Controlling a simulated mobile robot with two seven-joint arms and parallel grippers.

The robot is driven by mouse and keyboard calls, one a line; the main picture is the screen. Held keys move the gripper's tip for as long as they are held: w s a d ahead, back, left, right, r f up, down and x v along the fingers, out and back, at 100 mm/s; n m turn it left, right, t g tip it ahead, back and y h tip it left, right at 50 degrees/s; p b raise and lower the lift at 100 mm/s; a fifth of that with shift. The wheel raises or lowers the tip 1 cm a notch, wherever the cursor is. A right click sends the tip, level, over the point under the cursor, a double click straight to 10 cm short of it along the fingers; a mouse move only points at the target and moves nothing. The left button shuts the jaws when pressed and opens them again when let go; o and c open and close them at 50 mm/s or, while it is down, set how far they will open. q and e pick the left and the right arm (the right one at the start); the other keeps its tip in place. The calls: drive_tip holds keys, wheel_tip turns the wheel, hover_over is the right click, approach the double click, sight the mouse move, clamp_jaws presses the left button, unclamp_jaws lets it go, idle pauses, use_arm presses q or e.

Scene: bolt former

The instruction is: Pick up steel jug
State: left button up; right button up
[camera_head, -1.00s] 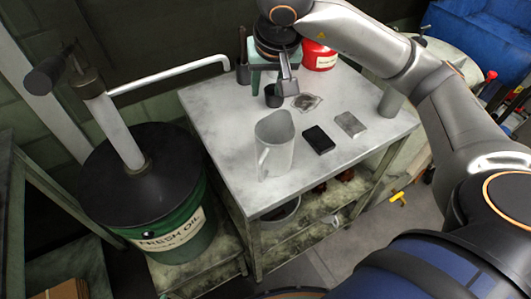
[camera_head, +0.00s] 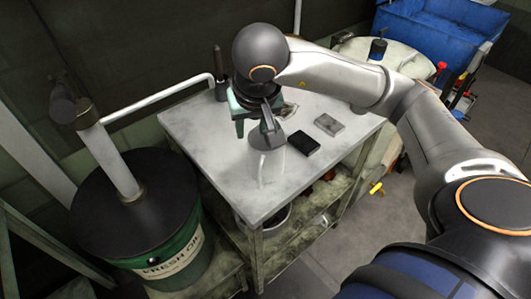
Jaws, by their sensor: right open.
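My left gripper is not in view.
A black block (camera_head: 303,144) and a grey block (camera_head: 329,124) lie on the table right of the jug. A green oil drum (camera_head: 176,255) with a pump and white spout pipe (camera_head: 157,103) stands at the left. A blue bin (camera_head: 432,35) stands at the back right.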

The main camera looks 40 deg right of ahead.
sight(250, 146)
drive_tip(key=x, duration=0.3)
drive_tip(key=shift+f, duration=0.1)
drive_tip(key=shift+x, duration=2.7)
drive_tip(key=shift+s+a, duration=0.15)
drive_tip(key=shift+c, duration=0.3)
clamp_jaws()
